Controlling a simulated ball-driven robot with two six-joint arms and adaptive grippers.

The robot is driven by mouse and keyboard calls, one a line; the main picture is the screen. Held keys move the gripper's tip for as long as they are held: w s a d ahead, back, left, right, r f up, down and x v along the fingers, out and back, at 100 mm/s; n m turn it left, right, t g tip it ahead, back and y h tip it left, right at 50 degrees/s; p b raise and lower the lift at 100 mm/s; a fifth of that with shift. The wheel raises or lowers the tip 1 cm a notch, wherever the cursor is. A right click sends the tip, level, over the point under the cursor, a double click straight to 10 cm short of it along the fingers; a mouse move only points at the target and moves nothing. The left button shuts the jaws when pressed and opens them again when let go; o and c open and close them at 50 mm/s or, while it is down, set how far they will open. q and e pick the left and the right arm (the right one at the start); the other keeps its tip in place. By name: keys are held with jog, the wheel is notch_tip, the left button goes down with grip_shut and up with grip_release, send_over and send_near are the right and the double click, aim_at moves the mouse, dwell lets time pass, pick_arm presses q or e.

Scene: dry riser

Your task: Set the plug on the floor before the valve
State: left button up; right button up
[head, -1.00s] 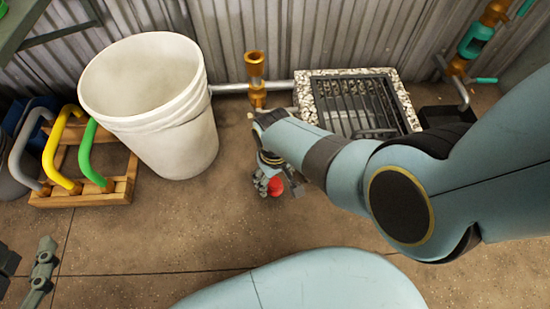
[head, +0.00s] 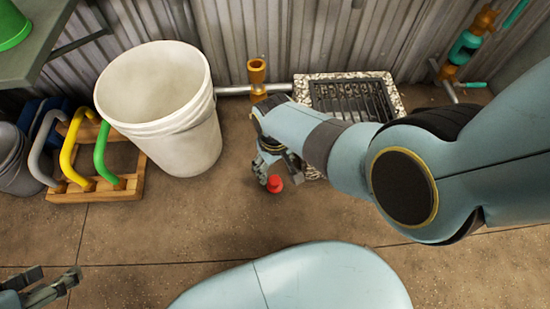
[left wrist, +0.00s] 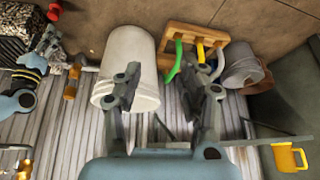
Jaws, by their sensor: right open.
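The red plug (head: 275,184) appears to stand on the floor in front of the brass pipe fitting (head: 257,73) in the head view. My right gripper (head: 277,172) is open close around or just behind it; contact cannot be told. The plug also shows in the left wrist view (left wrist: 54,12), beside my right gripper. A teal and brass valve assembly (head: 468,46) stands at the wall at upper right. My left gripper (head: 50,283) is at the lower left, open and empty, its fingers spread in the left wrist view (left wrist: 168,95).
A white bucket (head: 165,125) stands left of the plug. A wooden rack (head: 75,189) with grey, yellow and green handles is further left. A drain grate (head: 350,95) with a speckled rim lies behind my right arm. The floor in front is clear.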

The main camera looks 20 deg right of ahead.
pick_arm(q)
jog(key=shift+s+r+g+p, duration=0.2)
jog(key=shift+s+r+g, duration=0.15)
jog(key=shift+r, duration=0.2)
jog(key=shift+s+r+g+p, duration=0.15)
jog(key=shift+s+r+g, duration=0.15)
jog(key=shift+r, duration=0.25)
pick_arm(e)
jog(key=shift+r, duration=0.6)
pick_arm(q)
jog(key=shift+w, duration=0.1)
pick_arm(e)
jog(key=shift+s, duration=0.1)
